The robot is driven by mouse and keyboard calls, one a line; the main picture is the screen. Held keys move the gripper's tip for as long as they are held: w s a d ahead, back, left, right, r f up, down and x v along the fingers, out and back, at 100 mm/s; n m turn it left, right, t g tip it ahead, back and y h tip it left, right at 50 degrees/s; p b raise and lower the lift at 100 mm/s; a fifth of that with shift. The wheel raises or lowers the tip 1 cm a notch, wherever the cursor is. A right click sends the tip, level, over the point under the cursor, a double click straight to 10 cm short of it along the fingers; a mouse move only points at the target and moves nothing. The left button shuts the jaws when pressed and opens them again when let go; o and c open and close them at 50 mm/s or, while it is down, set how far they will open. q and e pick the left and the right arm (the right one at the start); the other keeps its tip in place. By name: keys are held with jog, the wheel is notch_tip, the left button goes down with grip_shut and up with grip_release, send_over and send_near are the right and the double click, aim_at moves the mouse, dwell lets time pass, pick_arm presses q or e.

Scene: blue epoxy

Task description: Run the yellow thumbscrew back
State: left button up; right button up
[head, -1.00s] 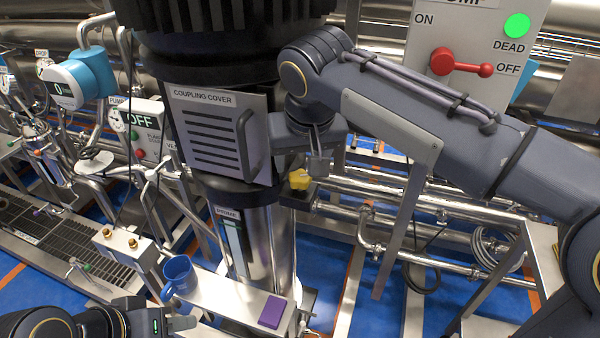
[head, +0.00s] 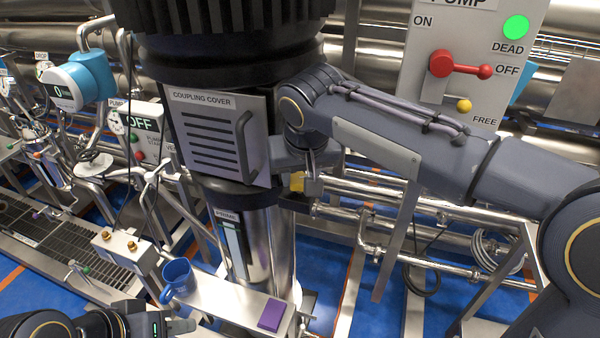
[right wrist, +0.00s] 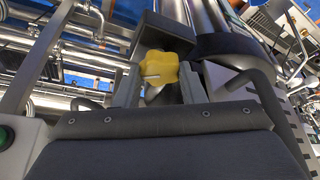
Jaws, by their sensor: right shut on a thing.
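The yellow thumbscrew (head: 297,182) sits beside the pump column, just below and right of the coupling cover (head: 222,137). In the head view it is partly hidden by my right gripper (head: 306,184). In the right wrist view the lobed yellow head (right wrist: 159,68) lies between the two fingers of my right gripper (right wrist: 158,88), which is shut on it. Its shaft is mostly hidden. My left gripper (head: 182,327) is low at the left, away from the thumbscrew; its jaw opening is not clear.
The coupling cover's handle stands close left of my right gripper. A panel with a red lever (head: 460,66) and a yellow knob (head: 464,105) is at upper right. Pipes run behind.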

jog(key=shift+d+r+n+y+p, duration=0.15)
jog(key=shift+n+y+p, duration=0.4)
jog(key=shift+n, duration=0.65)
jog(key=shift+n+g+y+p, duration=0.25)
jog(key=shift+n+g+p, duration=0.2)
jog(key=shift+n, duration=0.75)
jog(key=o, duration=1)
jog(key=v, duration=0.7)
jog(key=shift+s+r, duration=0.15)
jog(key=shift+r, duration=0.1)
jog(key=shift+d, duration=0.15)
